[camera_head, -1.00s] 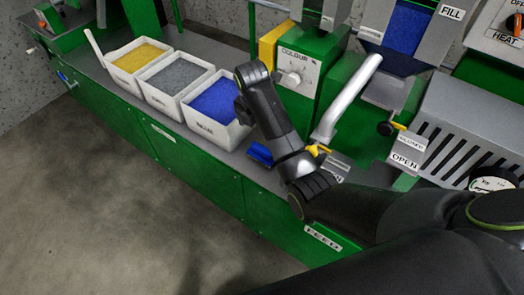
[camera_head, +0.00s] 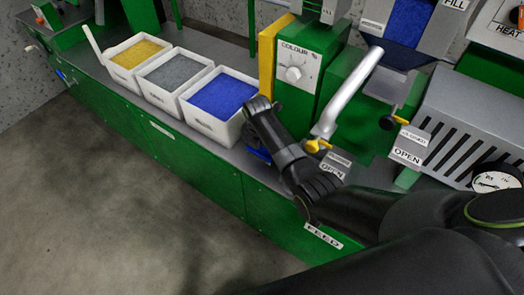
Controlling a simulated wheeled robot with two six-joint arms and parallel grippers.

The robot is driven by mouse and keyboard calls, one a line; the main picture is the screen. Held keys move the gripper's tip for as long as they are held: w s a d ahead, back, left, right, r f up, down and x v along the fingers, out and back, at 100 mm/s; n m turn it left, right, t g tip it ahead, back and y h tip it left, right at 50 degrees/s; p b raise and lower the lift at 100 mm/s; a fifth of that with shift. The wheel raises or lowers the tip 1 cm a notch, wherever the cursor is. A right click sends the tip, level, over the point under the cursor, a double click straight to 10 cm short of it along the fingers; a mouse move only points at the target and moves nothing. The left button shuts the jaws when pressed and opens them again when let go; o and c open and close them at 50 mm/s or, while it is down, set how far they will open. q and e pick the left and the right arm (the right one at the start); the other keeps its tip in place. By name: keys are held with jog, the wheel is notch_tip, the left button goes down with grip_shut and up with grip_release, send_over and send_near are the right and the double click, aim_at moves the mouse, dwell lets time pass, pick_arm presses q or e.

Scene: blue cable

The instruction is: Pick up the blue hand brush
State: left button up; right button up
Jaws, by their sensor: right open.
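The blue hand brush (camera_head: 258,155) lies on the grey bench top, beside the right end of the white bin of blue granules. Only part of it shows, because my right arm and gripper cover the rest. My right gripper (camera_head: 250,138) is low, just above or beside the brush, at the end of the dark arm that comes in from the right. It is open. Its fingers are small and dark here, and I cannot tell whether they touch the brush. My left gripper is not in view.
White bins of yellow (camera_head: 139,54), grey (camera_head: 176,73) and blue granules (camera_head: 222,96) stand in a row left of my gripper. A green machine with a colour dial (camera_head: 294,73) stands behind it. A pale lever with a yellow clamp (camera_head: 318,145) is close to my right arm.

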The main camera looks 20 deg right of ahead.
jog(key=shift+f, duration=0.15)
jog(key=c, duration=0.7)
jog(key=shift+c, duration=0.2)
